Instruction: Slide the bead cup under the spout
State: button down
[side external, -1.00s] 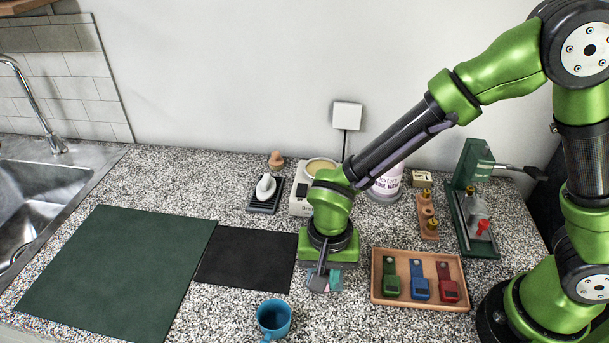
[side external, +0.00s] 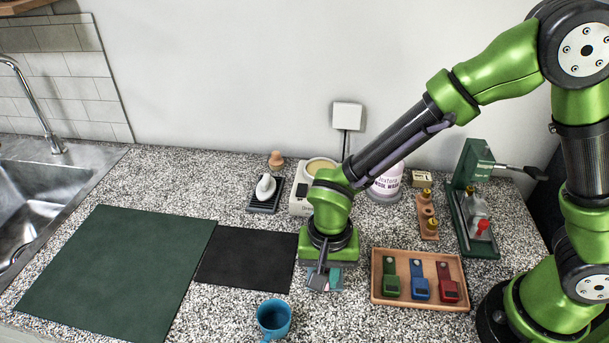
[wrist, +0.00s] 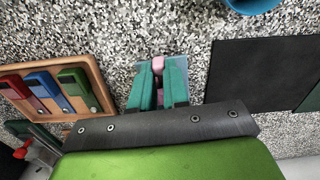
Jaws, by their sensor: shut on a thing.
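My gripper (side external: 326,280) points down over the speckled counter, just right of the black mat. In the wrist view its teal fingers (wrist: 158,78) are shut on a small pink piece (wrist: 157,66). A flat blue-grey piece (wrist: 180,62) shows beneath the fingers; I cannot tell if it is joined to the pink piece. A blue mug (side external: 273,318) stands apart at the front, and its edge shows in the wrist view (wrist: 250,5). No cup with visible beads can be made out. The only clear spout is the sink tap (side external: 38,110) at far left.
A wooden tray (side external: 418,303) with green, blue and red tools lies right of my gripper. A green lever press (side external: 478,165) stands at back right. A white device (side external: 300,200) is behind my gripper. The black mat (side external: 246,258) and green mat (side external: 115,270) are clear.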

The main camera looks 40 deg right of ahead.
jog(key=shift+f, duration=0.1)
jog(key=c, duration=1)
grip_release()
jog(key=shift+c, duration=0.2)
notch_tip(320, 180, up, 16)
jog(key=r, duration=0.1)
jog(key=s+d+r+n+t+y, duration=0.1)
jog(key=s+d+r+n+t, duration=0.1)
jog(key=d, duration=0.7)
jog(key=s+d+r+n+t+y, duration=0.1)
jog(key=s+d+r+t, duration=0.2)
jog(key=d, duration=0.7)
jog(key=shift+s+n+t, duration=0.2)
jog(key=shift+n+t, duration=0.2)
jog(key=shift+t, duration=0.7)
